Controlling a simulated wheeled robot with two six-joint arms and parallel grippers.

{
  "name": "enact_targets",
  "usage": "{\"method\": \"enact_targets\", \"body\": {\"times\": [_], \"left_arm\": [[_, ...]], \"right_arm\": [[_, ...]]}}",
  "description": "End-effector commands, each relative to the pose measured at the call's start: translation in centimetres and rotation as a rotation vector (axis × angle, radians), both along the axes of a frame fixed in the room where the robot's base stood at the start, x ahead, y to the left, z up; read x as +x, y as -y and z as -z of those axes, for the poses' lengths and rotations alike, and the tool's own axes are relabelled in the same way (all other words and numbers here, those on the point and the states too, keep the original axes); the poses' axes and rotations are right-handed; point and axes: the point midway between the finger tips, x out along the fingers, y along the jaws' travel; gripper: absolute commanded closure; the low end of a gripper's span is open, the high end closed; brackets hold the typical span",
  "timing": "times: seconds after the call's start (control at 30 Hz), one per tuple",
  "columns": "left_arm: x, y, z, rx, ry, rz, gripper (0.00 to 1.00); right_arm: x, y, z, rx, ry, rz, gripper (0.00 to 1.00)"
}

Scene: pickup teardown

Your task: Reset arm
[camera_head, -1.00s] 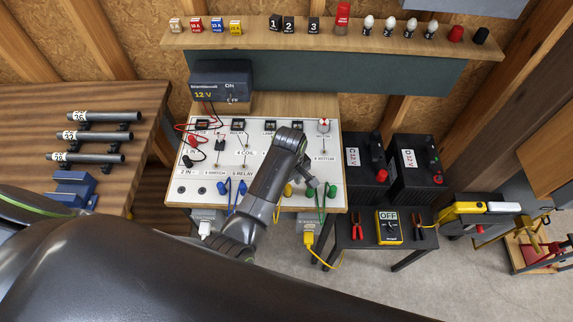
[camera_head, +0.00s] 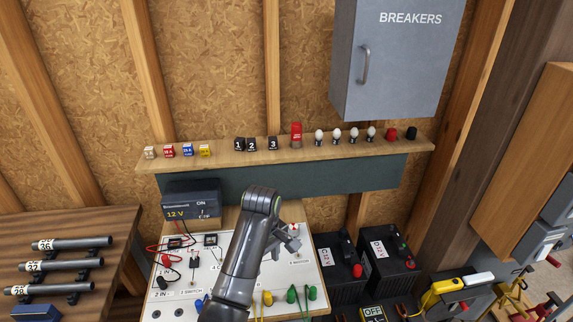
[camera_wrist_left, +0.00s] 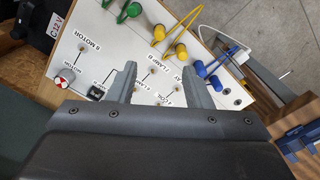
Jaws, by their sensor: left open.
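My left arm rises from the bottom of the head view in front of the white test board (camera_head: 318,285). My left gripper (camera_head: 289,240) is at the board's upper right, with no object seen in it. In the left wrist view my left gripper (camera_wrist_left: 157,84) has its two fingers apart, over the labelled board (camera_wrist_left: 120,40). The arm hides the middle of the board. My right gripper is not in view.
A 12 V power supply (camera_head: 191,203) stands behind the board. A shelf (camera_head: 350,152) with fuses, relays and bulbs runs above. Batteries (camera_head: 388,262) stand at right. Numbered tubes (camera_head: 70,264) lie on the left bench. A breaker cabinet (camera_head: 397,70) hangs above.

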Motion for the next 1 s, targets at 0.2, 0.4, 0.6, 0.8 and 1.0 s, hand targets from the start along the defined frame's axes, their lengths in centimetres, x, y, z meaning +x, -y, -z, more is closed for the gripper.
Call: {"method": "enact_targets", "body": {"times": [0.2, 0.4, 0.6, 0.8, 1.0], "left_arm": [[-1.5, -2.2, 2.1, -0.009, 0.017, 0.027, 0.55], [-6.6, -7.8, 6.2, -0.009, 0.079, 0.127, 0.55], [-13.2, -13.3, 8.6, 0.039, 0.148, 0.267, 0.55], [-20.6, -17.7, 8.6, 0.121, 0.197, 0.436, 0.55], [-26.0, -20.0, 7.2, 0.193, 0.224, 0.586, 0.55]], "right_arm": [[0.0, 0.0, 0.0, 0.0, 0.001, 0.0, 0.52], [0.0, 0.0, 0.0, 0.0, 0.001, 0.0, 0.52], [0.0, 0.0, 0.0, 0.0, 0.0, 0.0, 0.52], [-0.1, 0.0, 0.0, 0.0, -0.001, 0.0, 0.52], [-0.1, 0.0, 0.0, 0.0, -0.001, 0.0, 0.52]]}}
